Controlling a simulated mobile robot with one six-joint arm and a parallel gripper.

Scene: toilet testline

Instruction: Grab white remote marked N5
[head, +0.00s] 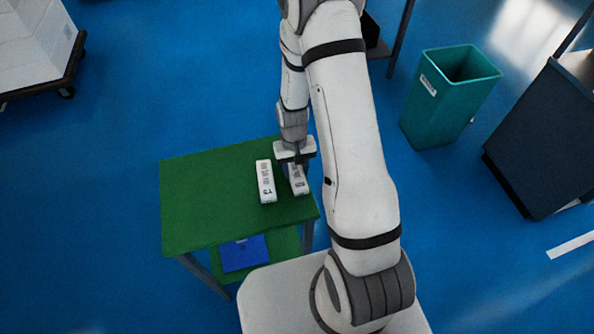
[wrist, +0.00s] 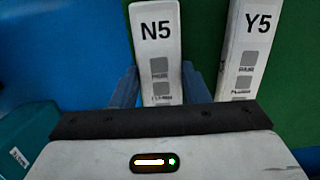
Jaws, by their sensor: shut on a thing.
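The white remote marked N5 (wrist: 157,48) stands out in the wrist view, its label at the top and grey buttons below. In the head view the same remote (head: 299,186) lies near the right edge of the green table. My gripper (wrist: 162,88) is shut on it, with one blue-grey finger on each side. The lower part of the remote is hidden behind the gripper body. In the head view my gripper (head: 296,165) is over the remote's far end. Whether the remote touches the table is unclear.
A second white remote marked Y5 (wrist: 246,50) lies close by on the green table (head: 205,195), left of N5 in the head view (head: 265,181). A blue item (head: 244,253) is on the lower shelf. A teal bin (head: 437,105) stands at the right. The table's left side is clear.

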